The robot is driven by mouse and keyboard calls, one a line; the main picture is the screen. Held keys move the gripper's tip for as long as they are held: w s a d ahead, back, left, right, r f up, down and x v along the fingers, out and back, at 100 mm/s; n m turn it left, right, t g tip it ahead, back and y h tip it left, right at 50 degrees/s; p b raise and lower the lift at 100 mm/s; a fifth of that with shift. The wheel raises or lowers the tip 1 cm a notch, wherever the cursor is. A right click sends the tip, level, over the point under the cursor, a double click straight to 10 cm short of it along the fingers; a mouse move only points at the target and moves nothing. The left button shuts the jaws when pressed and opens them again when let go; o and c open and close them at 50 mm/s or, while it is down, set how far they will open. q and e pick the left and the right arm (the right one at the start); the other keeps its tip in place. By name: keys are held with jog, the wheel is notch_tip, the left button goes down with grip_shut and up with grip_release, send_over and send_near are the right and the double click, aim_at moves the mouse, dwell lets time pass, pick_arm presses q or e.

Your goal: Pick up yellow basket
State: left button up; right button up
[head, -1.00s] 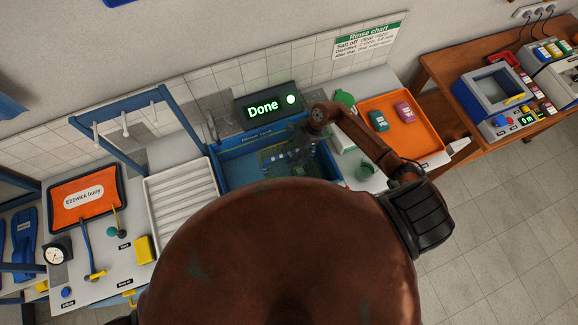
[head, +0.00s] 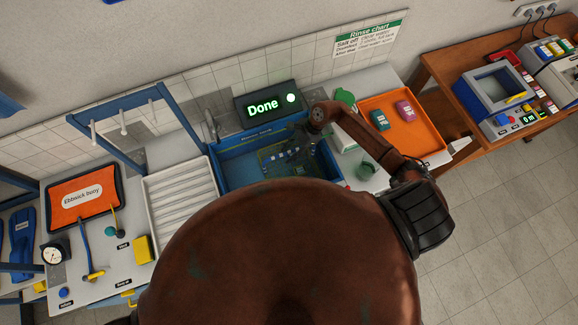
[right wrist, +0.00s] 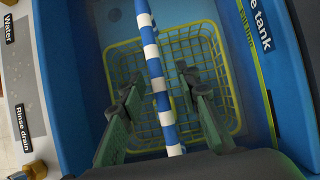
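The yellow wire basket (right wrist: 205,85) sits low inside the blue rinse tank (right wrist: 65,60) in the right wrist view. Its blue-and-white striped handle (right wrist: 157,75) runs across the view above the basket. My right gripper (right wrist: 156,85) is open, with one green finger on each side of the handle. Gaps show between the handle and both fingers. In the head view the striped handle and basket show only small and partly inside the tank (head: 232,168), below my right arm. My left gripper is not in view.
A display reading "Done" (head: 267,106) stands behind the tank. A white ribbed tray (head: 180,195) is left of it. The tank walls are close around the gripper.

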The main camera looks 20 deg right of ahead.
jog(key=shift+c, duration=0.2)
grip_shut()
dwell(0.5)
jog(key=shift+w+r, duration=0.1)
